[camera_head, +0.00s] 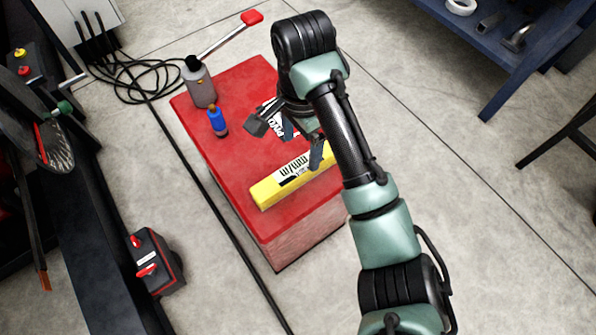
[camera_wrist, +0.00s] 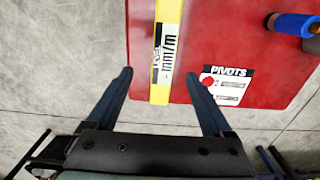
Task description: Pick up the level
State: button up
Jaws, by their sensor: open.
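The level is a yellow bar with a white and black label marked "mm/m". In the head view the level (camera_head: 266,192) lies on the red top near its front edge, its right end partly hidden by my arm. In the wrist view the level (camera_wrist: 169,20) runs from the top edge down between the fingers. My gripper (camera_wrist: 158,75) is open, one finger on each side of the level, with nothing held. In the head view my gripper (camera_head: 287,137) is over the red top, partly hidden by my arm. I cannot tell its height above the level.
The red box (camera_head: 231,157) also carries a grey bottle (camera_head: 201,88), a blue-handled tool (camera_head: 217,122) and a "PIVOTS" card (camera_wrist: 222,84). A red-ended lever (camera_head: 250,17) rises behind. A blue workbench (camera_head: 520,60) stands at right, dark machinery at left.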

aim_at(298, 167)
notch_tip(298, 167, down, 6)
jog(key=b, duration=0.3)
jog(key=shift+f, duration=0.15)
jog(key=f+b, duration=0.4)
jog(key=f, duration=0.1)
jog(key=shift+w+a+f, duration=0.2)
jog(key=shift+a, duration=0.05)
grip_shut()
jog(key=shift+r, duration=0.1)
